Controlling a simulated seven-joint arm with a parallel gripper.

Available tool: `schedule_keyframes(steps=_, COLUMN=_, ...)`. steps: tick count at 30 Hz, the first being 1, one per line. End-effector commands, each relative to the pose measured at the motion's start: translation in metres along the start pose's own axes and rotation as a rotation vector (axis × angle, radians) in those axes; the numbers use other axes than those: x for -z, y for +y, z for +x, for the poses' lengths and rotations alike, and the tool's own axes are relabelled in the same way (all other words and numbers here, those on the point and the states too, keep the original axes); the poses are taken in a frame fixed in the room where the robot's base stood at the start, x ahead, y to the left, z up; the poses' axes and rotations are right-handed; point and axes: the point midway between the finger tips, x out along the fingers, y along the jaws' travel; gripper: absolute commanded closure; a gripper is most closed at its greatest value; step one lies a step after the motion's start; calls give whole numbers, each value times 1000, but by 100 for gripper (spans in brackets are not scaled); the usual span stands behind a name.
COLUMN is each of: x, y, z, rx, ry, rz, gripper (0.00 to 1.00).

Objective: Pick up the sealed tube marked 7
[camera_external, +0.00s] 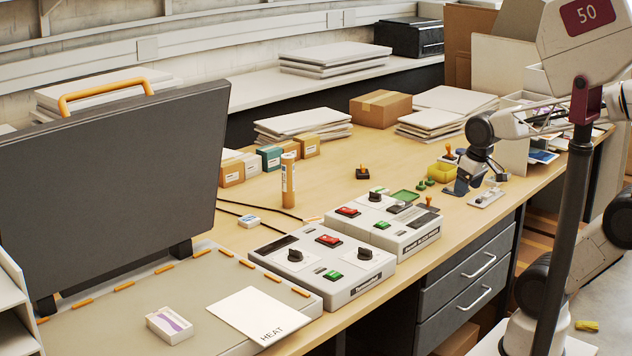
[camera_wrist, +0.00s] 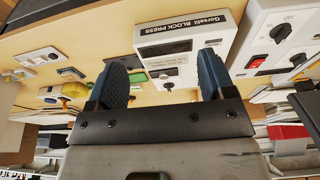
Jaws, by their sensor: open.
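One upright brown tube (camera_external: 288,182) stands on the wooden table left of centre in the external view, behind the control boxes. It has a pale label band, but I cannot read a 7 on it. My gripper (camera_external: 462,184) is above the right part of the table, well to the right of the tube and apart from it. In the wrist view my gripper (camera_wrist: 162,82) has its two dark blue fingers spread apart with nothing held between them. I cannot make out the tube in the wrist view.
Two control boxes, a nearer one (camera_external: 345,281) and a farther one (camera_external: 408,236), stand at the table's front edge. Small boxes (camera_external: 270,157) stand behind the tube. The raised dark lid (camera_external: 120,170) is to its left.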

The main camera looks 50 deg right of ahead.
Motion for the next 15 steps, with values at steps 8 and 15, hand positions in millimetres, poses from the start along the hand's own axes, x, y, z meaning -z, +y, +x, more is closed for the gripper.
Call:
schedule_keyframes(steps=8, x=9, y=0, z=1, rx=-2, ry=15, rz=-1, gripper=24)
schedule_keyframes(steps=15, x=58, y=1, z=10, rx=-15, ry=109, rz=-5, gripper=24)
